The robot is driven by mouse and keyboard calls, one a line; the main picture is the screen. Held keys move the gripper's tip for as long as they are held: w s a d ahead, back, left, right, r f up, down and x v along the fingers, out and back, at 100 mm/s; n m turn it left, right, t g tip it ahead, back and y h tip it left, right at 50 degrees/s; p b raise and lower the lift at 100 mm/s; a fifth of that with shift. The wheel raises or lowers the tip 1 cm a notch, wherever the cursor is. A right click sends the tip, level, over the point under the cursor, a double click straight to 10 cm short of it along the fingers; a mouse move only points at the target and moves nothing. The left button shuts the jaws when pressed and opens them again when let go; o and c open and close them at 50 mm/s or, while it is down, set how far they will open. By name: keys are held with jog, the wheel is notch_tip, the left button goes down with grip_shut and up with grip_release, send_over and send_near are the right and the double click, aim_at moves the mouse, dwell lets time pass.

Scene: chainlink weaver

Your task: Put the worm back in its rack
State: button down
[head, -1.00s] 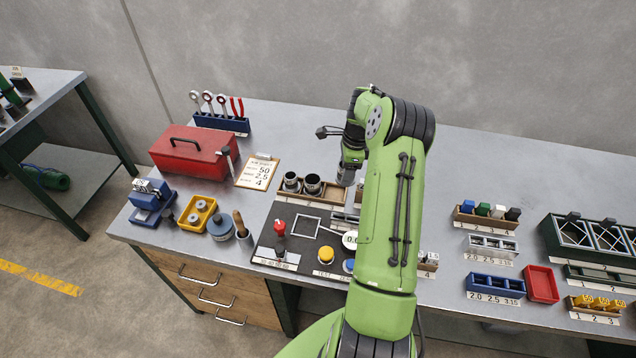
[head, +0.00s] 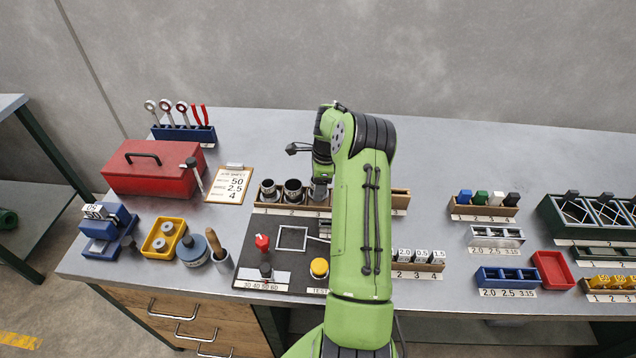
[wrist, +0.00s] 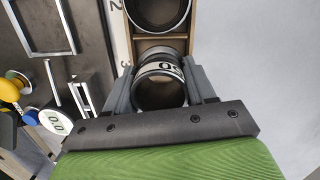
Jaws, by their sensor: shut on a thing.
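The wooden rack (head: 262,206) stands at the back of the dark board, with dark hollow cylinders in its first two compartments. My gripper (wrist: 160,86) is shut on the worm (wrist: 160,94), a dark hollow cylinder with a pale numbered band. In the wrist view the worm is at the rack's compartment beside the label 3, next to a similar cylinder (wrist: 158,12). I cannot tell whether it rests on the rack's floor. In the head view my gripper (head: 320,192) is at the rack, right of the second cylinder, and my arm hides part of the rack.
The dark board (head: 252,254) with a red knob (head: 262,242) and a yellow button (head: 319,268) lies in front of the rack. A clipboard (head: 230,184) and red toolbox (head: 150,170) are at left. The bench behind the rack is clear.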

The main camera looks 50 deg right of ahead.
notch_tip(320, 180, down, 2)
jog(key=shift+s+f+b, duration=0.1)
jog(key=shift+b, duration=0.45)
jog(key=shift+a, duration=0.1)
